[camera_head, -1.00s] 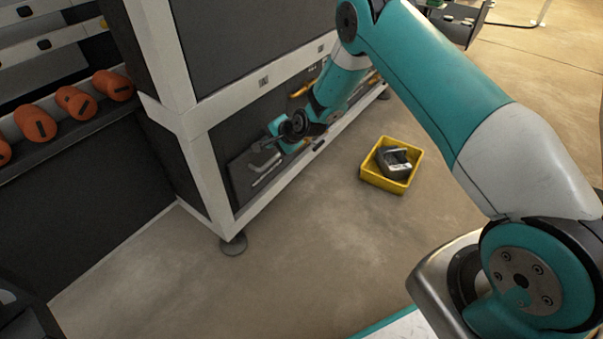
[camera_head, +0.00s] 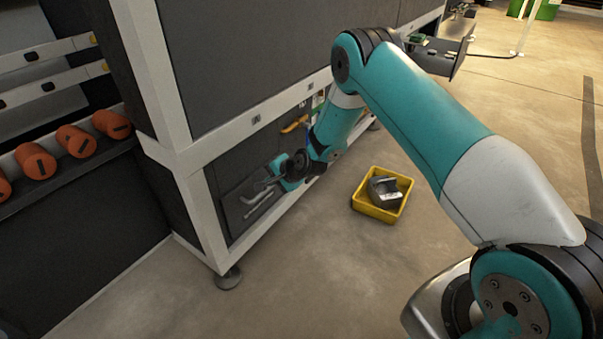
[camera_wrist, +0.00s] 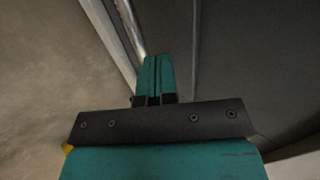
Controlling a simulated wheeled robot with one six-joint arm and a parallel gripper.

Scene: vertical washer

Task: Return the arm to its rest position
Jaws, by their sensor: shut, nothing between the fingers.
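My teal arm (camera_head: 425,105) reaches from the lower right, bends at a raised elbow and slopes down toward the machine's lower dark panel. My gripper (camera_head: 266,182) is at its end, in front of that panel and close to two grey handle-like parts (camera_head: 257,204). Whether it touches them I cannot tell. In the wrist view my gripper's teal fingers (camera_wrist: 155,72) are together, with nothing visible between them.
The machine's pale frame (camera_head: 210,205) stands close to my gripper. A yellow bin (camera_head: 381,211) holding a grey part (camera_head: 384,191) sits on the floor to its right. Orange cylinders (camera_head: 76,141) line a rack at left.

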